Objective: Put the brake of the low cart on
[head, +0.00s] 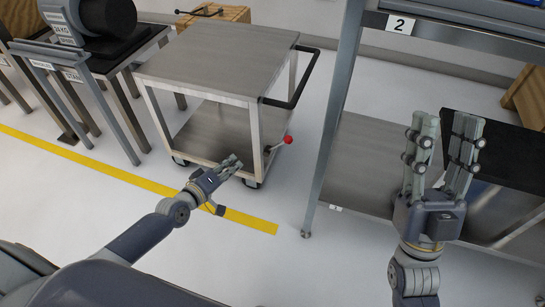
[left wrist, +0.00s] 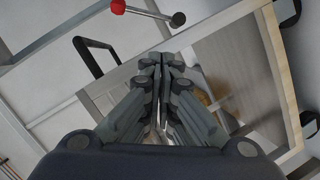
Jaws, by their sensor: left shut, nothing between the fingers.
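The low cart (head: 215,58) is a grey two-shelf cart with a black push handle (head: 305,85) on its right end. Its brake lever is a short rod with a red ball knob (head: 288,140), low at the cart's near right corner. In the left wrist view the red knob (left wrist: 118,6) is at the top edge, its rod running right to a dark pivot (left wrist: 178,19). My left gripper (head: 236,162) is shut and empty, in front of the cart, left of the knob and apart from it. My right gripper (head: 447,120) is open and empty, fingers upward, well right of the cart.
A metal bench with a "2" label (head: 399,24) stands right of the cart, its post close to the lever side. A dark table with a black cylinder (head: 110,16) is at left. A yellow floor line (head: 130,177) crosses open floor in front.

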